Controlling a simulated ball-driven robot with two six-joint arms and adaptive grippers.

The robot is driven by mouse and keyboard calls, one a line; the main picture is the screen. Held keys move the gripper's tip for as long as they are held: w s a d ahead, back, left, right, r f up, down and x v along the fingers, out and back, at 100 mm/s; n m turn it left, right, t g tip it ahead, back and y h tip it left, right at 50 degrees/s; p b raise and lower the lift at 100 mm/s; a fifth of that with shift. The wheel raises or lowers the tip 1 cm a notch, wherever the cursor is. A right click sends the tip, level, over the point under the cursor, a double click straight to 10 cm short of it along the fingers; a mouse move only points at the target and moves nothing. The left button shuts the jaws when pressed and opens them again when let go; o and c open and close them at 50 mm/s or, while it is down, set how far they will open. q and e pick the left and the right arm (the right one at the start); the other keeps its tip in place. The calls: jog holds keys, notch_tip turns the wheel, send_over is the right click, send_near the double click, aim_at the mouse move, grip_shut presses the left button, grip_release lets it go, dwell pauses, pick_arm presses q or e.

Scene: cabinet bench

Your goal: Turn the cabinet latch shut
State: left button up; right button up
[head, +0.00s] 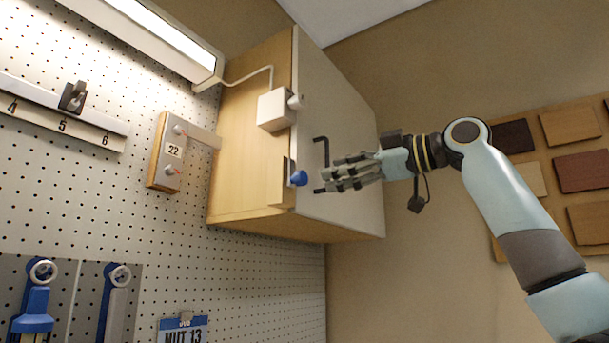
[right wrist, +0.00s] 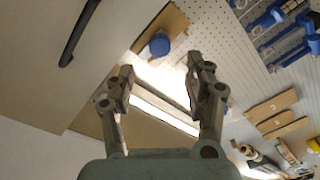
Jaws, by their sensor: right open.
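The wooden cabinet (head: 240,165) hangs on the pegboard wall, and its pale door (head: 350,125) looks closed. The blue latch knob (head: 299,178) sits at the door's left edge, on a small wooden block. The knob also shows in the right wrist view (right wrist: 159,46), ahead of the fingertips and roughly between them. My right gripper (head: 325,176) is open and empty, just right of the knob and in front of the door. Its two fingers stand wide apart in the right wrist view (right wrist: 160,80). I cannot tell which way the latch is turned. My left gripper is out of view.
A black door handle (head: 319,152) stands out close to my right fingers. A white box (head: 275,109) with a cable is on the cabinet's side above the knob. A lamp (head: 165,35) and tagged block (head: 169,152) are left. Wood samples (head: 569,125) hang right.

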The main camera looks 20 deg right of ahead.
aim_at(304, 177)
jog(key=p+x, duration=0.2)
jog(key=x, duration=0.4)
jog(key=shift+w+a+r, duration=0.1)
jog(key=shift+a+r, duration=0.1)
jog(key=shift+w+a+f, duration=0.15)
jog(key=shift+w+a, duration=0.2)
jog(key=shift+w, duration=0.2)
grip_shut()
